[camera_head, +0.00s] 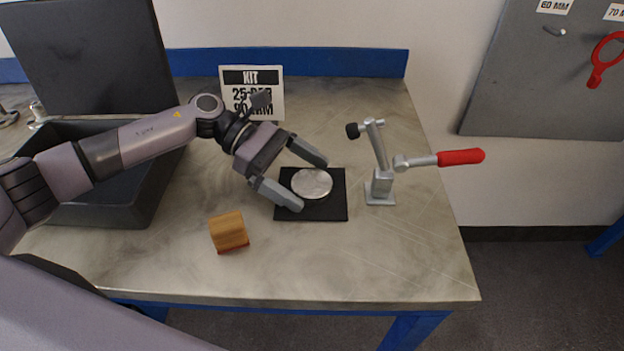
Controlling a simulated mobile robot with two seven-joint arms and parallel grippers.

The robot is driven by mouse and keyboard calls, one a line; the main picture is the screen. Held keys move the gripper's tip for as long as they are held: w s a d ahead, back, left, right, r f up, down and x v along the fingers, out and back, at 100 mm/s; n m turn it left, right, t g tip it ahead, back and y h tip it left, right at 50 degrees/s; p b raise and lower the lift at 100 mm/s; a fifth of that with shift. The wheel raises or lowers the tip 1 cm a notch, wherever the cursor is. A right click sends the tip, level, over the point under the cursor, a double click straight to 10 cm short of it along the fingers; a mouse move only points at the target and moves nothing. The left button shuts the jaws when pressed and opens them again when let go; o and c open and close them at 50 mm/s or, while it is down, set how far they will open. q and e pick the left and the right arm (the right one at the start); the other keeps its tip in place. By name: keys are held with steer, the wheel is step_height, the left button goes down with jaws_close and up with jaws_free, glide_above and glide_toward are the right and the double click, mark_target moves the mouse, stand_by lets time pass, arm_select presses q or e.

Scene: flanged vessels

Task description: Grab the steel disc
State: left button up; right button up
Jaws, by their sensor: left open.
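The steel disc (313,183) is round, flat and silvery. It lies on a black square mat (325,211) on the table. My left gripper (312,184) comes in from the left and is open, with one finger toward the disc's far side and the other toward its near left side. The fingertips look close to the disc's edge; I cannot tell whether they touch it. My right gripper is not in view.
A toggle clamp with a red handle (460,157) stands right of the mat. A wooden block (229,231) sits in front left. A dark bin (110,213) is at left, and a KIT sign (240,78) stands behind. The table's front right is clear.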

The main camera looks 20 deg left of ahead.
mark_target(304, 179)
arm_select(q)
steer(key=shift+d+f, duration=0.15)
steer(key=shift+d, duration=0.1)
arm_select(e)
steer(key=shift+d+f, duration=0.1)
arm_select(q)
steer(key=c, duration=1.6)
steer(key=shift+c, duration=0.2)
steer(key=shift+r, duration=0.2)
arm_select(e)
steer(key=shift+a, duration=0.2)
arm_select(q)
steer(key=shift+r, duration=0.45)
step_height(304, 179, up, 6)
steer(key=shift+f+b, duration=0.1)
steer(key=shift+b, duration=0.25)
steer(key=s+d+b, duration=0.1)
steer(key=s+d, duration=0.1)
steer(key=s, duration=0.6)
steer(key=s+d+b, duration=0.1)
steer(key=s+d, duration=0.2)
steer(key=s, duration=0.6)
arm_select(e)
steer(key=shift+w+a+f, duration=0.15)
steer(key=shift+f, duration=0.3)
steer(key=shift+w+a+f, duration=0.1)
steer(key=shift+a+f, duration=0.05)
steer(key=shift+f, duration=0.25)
